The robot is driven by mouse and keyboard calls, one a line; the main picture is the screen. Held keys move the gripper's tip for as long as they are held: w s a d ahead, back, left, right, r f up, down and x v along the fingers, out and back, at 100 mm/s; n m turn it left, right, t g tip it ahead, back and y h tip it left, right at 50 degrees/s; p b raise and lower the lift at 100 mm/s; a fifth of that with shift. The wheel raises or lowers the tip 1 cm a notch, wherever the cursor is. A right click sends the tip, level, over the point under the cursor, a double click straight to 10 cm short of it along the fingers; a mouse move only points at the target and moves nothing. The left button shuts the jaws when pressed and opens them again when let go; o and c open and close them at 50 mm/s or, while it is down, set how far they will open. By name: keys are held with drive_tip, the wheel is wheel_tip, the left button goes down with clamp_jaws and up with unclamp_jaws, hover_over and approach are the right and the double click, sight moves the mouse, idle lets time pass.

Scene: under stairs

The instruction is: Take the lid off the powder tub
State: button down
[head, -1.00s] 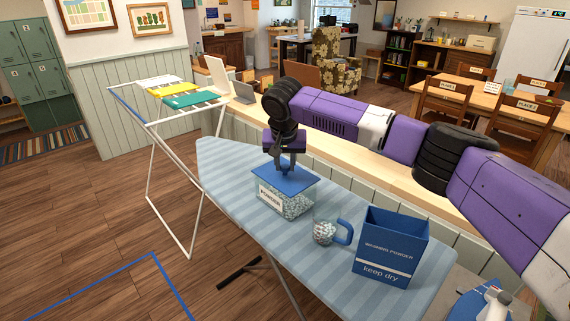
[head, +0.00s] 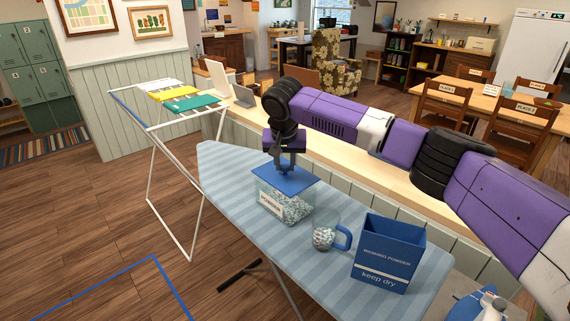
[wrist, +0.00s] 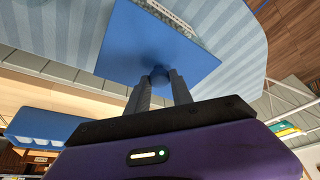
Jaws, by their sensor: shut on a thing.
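The powder tub (head: 292,210) is a clear box of pale granules with a white POWDER label, standing on the striped ironing board. Its flat blue lid (head: 300,181) is over the top of the tub. My gripper (head: 285,166) is above the lid, shut on its round knob. The wrist view shows the fingers (wrist: 160,85) on either side of the blue knob, with the lid (wrist: 130,45) spread beyond them. The lid seems slightly above the tub's rim, but the gap is too small to be sure.
A glass cup of powder with a blue handle (head: 342,238) and a blue washing powder box (head: 388,255) stand to the right on the ironing board (head: 228,168). A drying rack (head: 150,190) stands at left. A wooden ledge (head: 385,178) runs behind the board.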

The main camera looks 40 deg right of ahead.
sight(285, 167)
wheel_tip(285, 167, up, 6)
drive_tip(key=p, duration=0.5)
idle(0.7)
